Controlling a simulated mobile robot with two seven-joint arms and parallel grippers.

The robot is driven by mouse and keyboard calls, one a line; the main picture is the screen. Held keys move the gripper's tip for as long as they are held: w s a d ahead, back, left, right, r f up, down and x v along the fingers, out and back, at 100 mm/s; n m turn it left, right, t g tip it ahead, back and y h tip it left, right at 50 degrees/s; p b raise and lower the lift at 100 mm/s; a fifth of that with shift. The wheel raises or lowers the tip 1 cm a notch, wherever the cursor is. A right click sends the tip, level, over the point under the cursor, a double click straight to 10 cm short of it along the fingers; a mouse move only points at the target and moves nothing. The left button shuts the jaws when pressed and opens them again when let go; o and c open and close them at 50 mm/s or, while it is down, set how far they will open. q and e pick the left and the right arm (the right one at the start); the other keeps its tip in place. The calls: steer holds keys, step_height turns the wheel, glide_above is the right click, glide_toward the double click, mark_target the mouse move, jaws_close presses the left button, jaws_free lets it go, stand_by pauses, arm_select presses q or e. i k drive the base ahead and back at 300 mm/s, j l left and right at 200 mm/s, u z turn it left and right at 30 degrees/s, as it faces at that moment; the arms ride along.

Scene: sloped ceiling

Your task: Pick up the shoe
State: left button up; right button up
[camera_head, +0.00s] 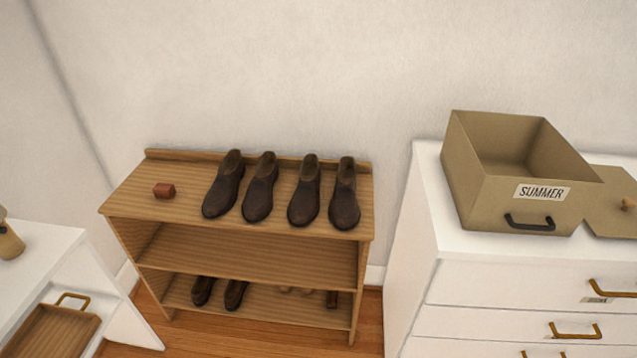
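Several dark brown ankle-high shoes stand in a row on the top of a wooden shoe rack (140,193). From left to right they are a first shoe (223,188), a second shoe (260,190), a third shoe (304,193) and a fourth shoe (344,195). Their toes point toward me. A further pair of dark shoes, a left one (203,290) and a right one (235,294), stands on the bottom shelf, partly hidden by the shelf above. Neither of my grippers shows in the head view.
The middle shelf (260,255) is bare. At right, an open box labelled SUMMER (475,195) stands on a white drawer chest (425,215). A white cabinet (50,250) with a wooden tray (50,335) is at left.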

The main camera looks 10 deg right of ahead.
mark_target(222, 196)
steer(key=i+u, duration=0.1)
steer(key=u, duration=1.4)
steer(key=i+l, duration=0.1)
steer(key=l, duration=0.2)
steer(key=i+l, duration=0.15)
steer(key=l, duration=0.15)
steer(key=i+l, duration=0.1)
steer(key=l, duration=0.25)
